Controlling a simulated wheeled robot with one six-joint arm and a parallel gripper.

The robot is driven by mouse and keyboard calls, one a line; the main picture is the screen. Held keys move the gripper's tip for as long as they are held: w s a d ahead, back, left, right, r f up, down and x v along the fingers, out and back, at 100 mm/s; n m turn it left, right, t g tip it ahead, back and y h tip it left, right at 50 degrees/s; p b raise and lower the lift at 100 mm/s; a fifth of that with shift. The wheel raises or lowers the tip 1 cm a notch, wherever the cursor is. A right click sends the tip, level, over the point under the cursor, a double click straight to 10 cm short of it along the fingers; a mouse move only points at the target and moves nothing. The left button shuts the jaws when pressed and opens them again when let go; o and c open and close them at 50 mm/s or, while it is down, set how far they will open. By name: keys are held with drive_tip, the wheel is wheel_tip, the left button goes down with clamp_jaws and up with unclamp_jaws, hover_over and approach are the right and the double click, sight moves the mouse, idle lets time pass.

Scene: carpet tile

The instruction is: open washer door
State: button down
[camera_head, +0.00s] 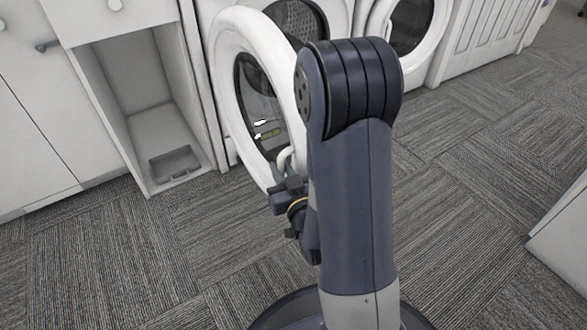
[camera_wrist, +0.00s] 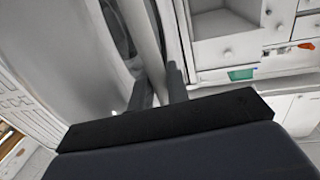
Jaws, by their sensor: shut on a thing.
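The washer door (camera_head: 222,75) is a white ring with dark glass. In the head view it stands swung out from the front of the white washer (camera_head: 338,22), whose dark drum opening shows behind it. My gripper (camera_head: 286,180) is at the door's lower right rim, by a small white handle (camera_head: 284,158), partly hidden by my arm. In the wrist view the white door edge (camera_wrist: 146,45) runs down between the two fingers of my gripper (camera_wrist: 157,88), which is shut on the door. The exact contact is hard to see.
A second round-door machine (camera_head: 437,45) is to the right. A white box-like unit (camera_head: 565,240) stands at the right edge. Carpet in front is clear.

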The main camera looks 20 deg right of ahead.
drive_tip(key=shift+a+r+m+h, duration=0.1)
drive_tip(key=shift+a+m+h, duration=0.2)
drive_tip(key=shift+a, duration=0.9)
drive_tip(key=c, duration=1.7)
unclamp_jaws()
